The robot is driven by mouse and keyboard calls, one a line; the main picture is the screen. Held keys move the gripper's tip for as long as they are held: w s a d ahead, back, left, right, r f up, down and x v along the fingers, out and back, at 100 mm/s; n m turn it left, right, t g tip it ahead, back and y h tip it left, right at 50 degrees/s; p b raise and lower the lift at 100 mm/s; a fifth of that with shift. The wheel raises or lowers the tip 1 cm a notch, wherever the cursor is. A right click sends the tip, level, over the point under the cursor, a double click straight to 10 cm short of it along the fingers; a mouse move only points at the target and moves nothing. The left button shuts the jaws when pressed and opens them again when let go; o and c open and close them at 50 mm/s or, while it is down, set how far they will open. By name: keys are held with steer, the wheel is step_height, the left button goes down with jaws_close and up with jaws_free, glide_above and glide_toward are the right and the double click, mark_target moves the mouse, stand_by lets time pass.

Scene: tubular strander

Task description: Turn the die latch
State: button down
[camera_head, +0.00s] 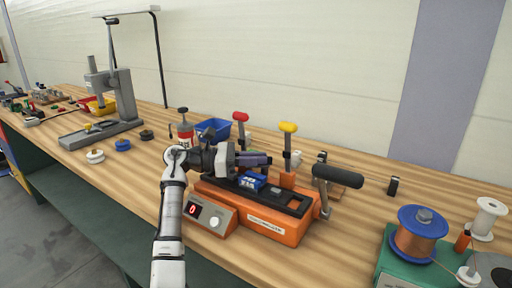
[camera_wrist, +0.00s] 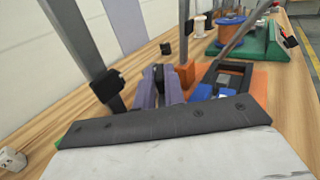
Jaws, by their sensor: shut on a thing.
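An orange bench machine (camera_head: 272,226) stands on the wooden bench, with a black top and a blue block (camera_head: 252,182) on it. My gripper (camera_head: 266,160) reaches in from the left, low over the back of the machine, behind the blue block. In the wrist view, its two purple-grey fingers (camera_wrist: 160,88) are close together around a small black part (camera_wrist: 158,72), which I take to be the die latch. The fingers hide most of it. The blue block (camera_wrist: 203,92) lies just right of the fingers in that view.
A red-knobbed lever (camera_head: 240,117) and a yellow-knobbed lever (camera_head: 288,128) rise behind the machine, close to my gripper. A black-handled crank (camera_head: 337,176) is at its right end. A blue bin (camera_head: 213,129) stands behind; a copper spool (camera_head: 417,236) is at the right.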

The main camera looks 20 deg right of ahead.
steer(key=shift+w+r+m+g+y+p, duration=0.15)
steer(key=shift+r+m+g+y+p, duration=0.2)
steer(key=shift+g+p, duration=0.4)
steer(key=shift+f+m+g, duration=0.25)
steer(key=shift+f+m, duration=0.1)
steer(key=c, duration=1.5)
jaws_free()
steer(key=shift+r, duration=0.1)
